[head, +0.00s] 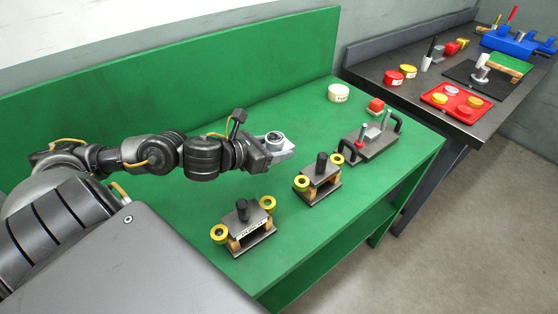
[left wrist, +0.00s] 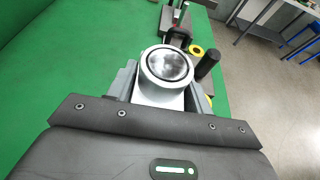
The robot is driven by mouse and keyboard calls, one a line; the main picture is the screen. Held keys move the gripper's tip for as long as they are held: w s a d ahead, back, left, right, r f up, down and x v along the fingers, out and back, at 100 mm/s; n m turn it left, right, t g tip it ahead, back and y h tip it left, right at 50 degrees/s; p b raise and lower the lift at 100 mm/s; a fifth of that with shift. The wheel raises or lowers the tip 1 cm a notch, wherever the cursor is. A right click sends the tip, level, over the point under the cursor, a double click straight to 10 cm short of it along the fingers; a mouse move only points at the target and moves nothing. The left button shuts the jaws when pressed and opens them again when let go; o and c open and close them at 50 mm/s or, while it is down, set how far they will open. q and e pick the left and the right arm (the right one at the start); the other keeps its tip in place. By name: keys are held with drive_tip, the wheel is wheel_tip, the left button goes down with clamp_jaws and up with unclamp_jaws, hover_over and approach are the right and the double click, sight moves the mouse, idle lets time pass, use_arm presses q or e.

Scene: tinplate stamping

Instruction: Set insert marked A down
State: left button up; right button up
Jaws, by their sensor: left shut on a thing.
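My left gripper (head: 280,150) is over the green bench, to the left of the middle die set, and is shut on a round silver insert (head: 274,138). In the left wrist view the insert (left wrist: 167,66) sits between the fingers (left wrist: 165,90), with its bright, hollowed round top facing the camera. No letter A can be read on it. Its underside is hidden, and I cannot tell whether it touches the bench. My right gripper is not in view.
Two die sets with black posts and yellow rings, a front one (head: 250,238) and a middle one (head: 317,188), stand on the bench (head: 190,220). A grey fixture with handles (head: 370,148) is farther right. A white round tin (head: 339,93) stands behind. Bench left of the gripper is clear.

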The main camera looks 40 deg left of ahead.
sight(277, 141)
use_arm(q)
drive_tip(key=w+a, duration=0.1)
drive_tip(key=w+f+p, duration=0.1)
drive_tip(key=w, duration=0.1)
drive_tip(key=shift+w+a, duration=0.1)
drive_tip(key=shift+a, duration=0.3)
drive_tip(key=w+f, duration=0.1)
drive_tip(key=w+a+f, duration=0.1)
drive_tip(key=w+f, duration=0.1)
drive_tip(key=w+a+f+p, duration=0.1)
drive_tip(key=f, duration=0.1)
drive_tip(key=shift+w+a+f, duration=0.1)
drive_tip(key=shift+w+f, duration=0.05)
drive_tip(key=shift+w+a+f, duration=0.15)
drive_tip(key=shift+w+f, duration=0.2)
drive_tip(key=shift+f, duration=0.2)
wheel_tip(277, 141, down, 3)
drive_tip(key=shift+w+p, duration=0.15)
drive_tip(key=shift+p, duration=0.4)
drive_tip(key=shift+a+f, duration=0.1)
drive_tip(key=shift+f, duration=0.1)
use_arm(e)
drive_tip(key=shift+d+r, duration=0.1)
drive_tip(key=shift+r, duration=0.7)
use_arm(q)
drive_tip(key=shift+f, duration=0.2)
drive_tip(key=o, duration=1.4)
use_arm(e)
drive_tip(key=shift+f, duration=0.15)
